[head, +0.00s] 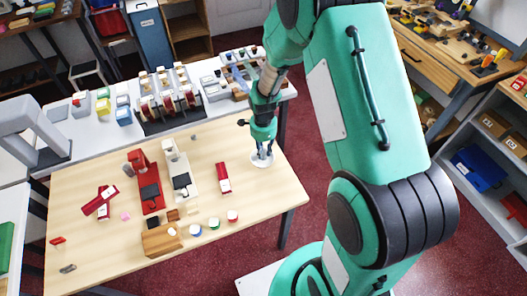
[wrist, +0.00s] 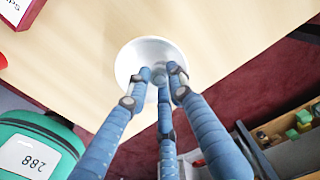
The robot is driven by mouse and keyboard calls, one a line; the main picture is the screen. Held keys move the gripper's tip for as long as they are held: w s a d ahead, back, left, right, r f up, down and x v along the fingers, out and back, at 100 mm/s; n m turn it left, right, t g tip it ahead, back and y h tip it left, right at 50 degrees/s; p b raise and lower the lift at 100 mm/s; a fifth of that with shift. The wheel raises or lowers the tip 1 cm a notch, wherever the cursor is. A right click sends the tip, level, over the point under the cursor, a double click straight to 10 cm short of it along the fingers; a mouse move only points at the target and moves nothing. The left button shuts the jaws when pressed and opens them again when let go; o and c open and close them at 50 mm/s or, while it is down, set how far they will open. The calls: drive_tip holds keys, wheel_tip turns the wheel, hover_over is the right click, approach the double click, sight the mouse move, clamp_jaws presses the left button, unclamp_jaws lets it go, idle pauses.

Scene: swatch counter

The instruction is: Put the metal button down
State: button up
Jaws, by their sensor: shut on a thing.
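My gripper (head: 262,151) is at the right side of the wooden table, pointing down over a round white dish (head: 254,161). In the wrist view, my blue fingers (wrist: 159,73) are drawn together above the dish (wrist: 150,45), inside its rim. They are shut on a small greyish thing, which I take for the metal button; the fingertips hide most of it. I cannot tell whether it touches the dish. In the head view the button is too small and covered to make out.
A red box (head: 223,177) lies left of the dish. Red (head: 149,190) and cream (head: 180,175) machines stand further left, with several small lidded pots and a wooden block (head: 162,240) in front. The table's right edge is close to the dish. A white counter (head: 90,132) with racks runs behind.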

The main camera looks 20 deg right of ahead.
drive_tip(key=shift+f, duration=0.15)
drive_tip(key=o, duration=0.5)
drive_tip(key=shift+c, duration=0.2)
wheel_tip(320, 180, up, 12)
drive_tip(key=p, duration=0.2)
drive_tip(key=shift+r, duration=0.2)
idle(0.5)
